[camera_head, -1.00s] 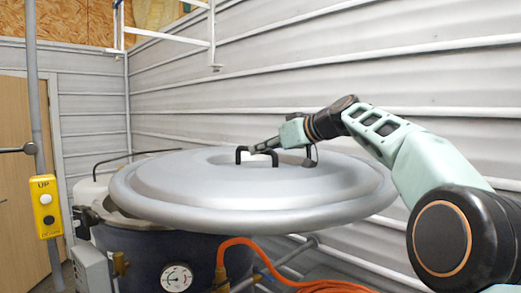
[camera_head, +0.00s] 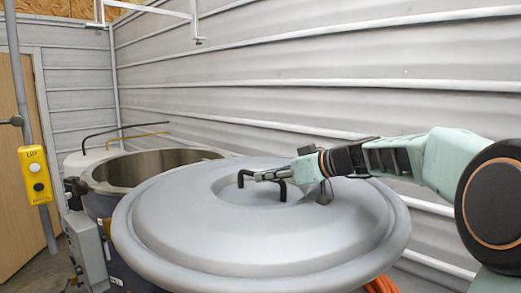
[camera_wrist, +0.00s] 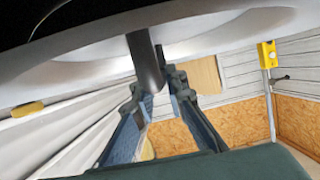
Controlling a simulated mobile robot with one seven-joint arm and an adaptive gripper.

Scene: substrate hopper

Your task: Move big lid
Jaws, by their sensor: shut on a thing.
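The big lid (camera_head: 190,222) is a wide grey disc with a black handle (camera_head: 282,190) at its middle. It is held in front of and to the right of the hopper (camera_head: 98,182), whose round mouth now shows open behind it. My gripper (camera_head: 260,175) is shut on the lid's handle. In the wrist view my gripper (camera_wrist: 163,82) has its fingers around the dark handle bar (camera_wrist: 146,62), under the pale lid (camera_wrist: 210,28). The lid hides much of the hopper's front and right side.
A yellow control box (camera_head: 35,175) hangs on a grey pole (camera_head: 20,90) at the left. A grey box (camera_head: 88,250) is fixed to the hopper's side. The corrugated wall (camera_head: 330,75) stands close behind the lid and my arm. An orange hose (camera_head: 381,285) shows below the lid.

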